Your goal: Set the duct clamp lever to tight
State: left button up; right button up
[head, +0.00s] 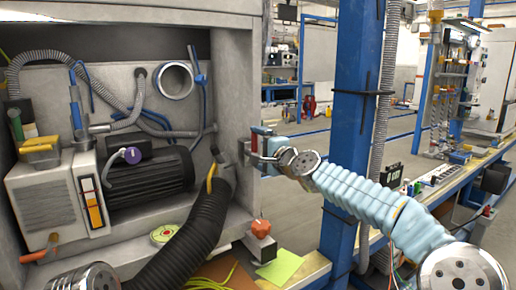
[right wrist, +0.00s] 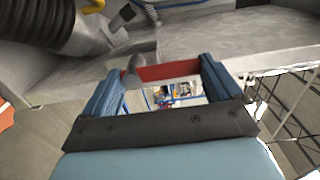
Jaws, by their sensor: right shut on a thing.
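The duct clamp lever is a red bar (right wrist: 168,72) with a grey rounded end in the right wrist view. In the head view its red part (head: 261,130) shows at the right edge of the grey cabinet. My right gripper (right wrist: 160,78) has its two blue fingers at either end of the red bar and is shut on it. In the head view the right gripper (head: 262,150) is small and partly hidden against the cabinet edge. My left gripper is not in view.
Inside the cabinet are a black motor (head: 150,180), a purple knob (head: 132,155) and a white unit (head: 45,195). An orange knob (head: 260,228) and a green sheet (head: 280,266) are below right. A blue post (head: 350,130) stands close behind my right arm.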

jog(key=shift+d, duration=0.1)
jog(key=o, duration=1.2)
jog(key=shift+f, duration=0.1)
jog(key=shift+c, duration=0.2)
pick_arm(q)
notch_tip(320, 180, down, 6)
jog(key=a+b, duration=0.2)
jog(key=b, duration=0.4)
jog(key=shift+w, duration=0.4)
pick_arm(e)
jog(key=v, duration=1.2)
